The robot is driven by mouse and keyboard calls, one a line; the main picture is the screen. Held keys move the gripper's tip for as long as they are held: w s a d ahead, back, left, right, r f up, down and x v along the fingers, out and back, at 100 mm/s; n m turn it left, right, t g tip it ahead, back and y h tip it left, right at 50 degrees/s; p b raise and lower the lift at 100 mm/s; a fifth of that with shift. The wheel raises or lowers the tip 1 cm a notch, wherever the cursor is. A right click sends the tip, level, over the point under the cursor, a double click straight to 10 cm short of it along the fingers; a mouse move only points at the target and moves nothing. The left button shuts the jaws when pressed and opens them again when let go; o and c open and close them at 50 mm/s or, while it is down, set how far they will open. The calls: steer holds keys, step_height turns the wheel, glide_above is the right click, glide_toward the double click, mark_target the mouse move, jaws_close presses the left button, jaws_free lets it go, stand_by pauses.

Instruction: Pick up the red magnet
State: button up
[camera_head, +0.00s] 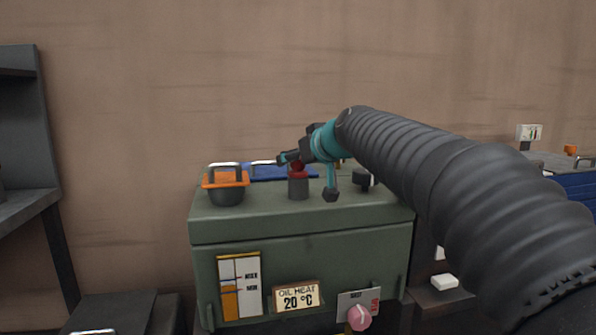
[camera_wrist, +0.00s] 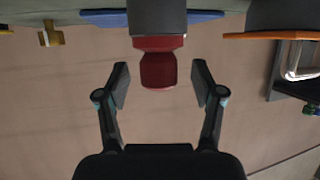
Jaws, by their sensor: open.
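The red magnet (camera_head: 298,166) stands upright on top of the green cabinet, its red upper part above a dark grey cylinder (camera_head: 298,188). In the wrist view, which looks upside down, the red part (camera_wrist: 158,68) hangs from the grey body at the top centre. My gripper (camera_head: 306,176) is open at the magnet. In the wrist view the fingers of my gripper (camera_wrist: 160,82) lie on either side of the red part, with a gap on each side. The head view partly hides the red part behind a finger.
The green cabinet (camera_head: 300,222) also carries an orange-rimmed dark container (camera_head: 226,188) at the left, a blue flat item (camera_head: 262,172) behind, and a small black object (camera_head: 363,179) right of my gripper. A dark shelf (camera_head: 25,130) stands at the far left.

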jaws_close()
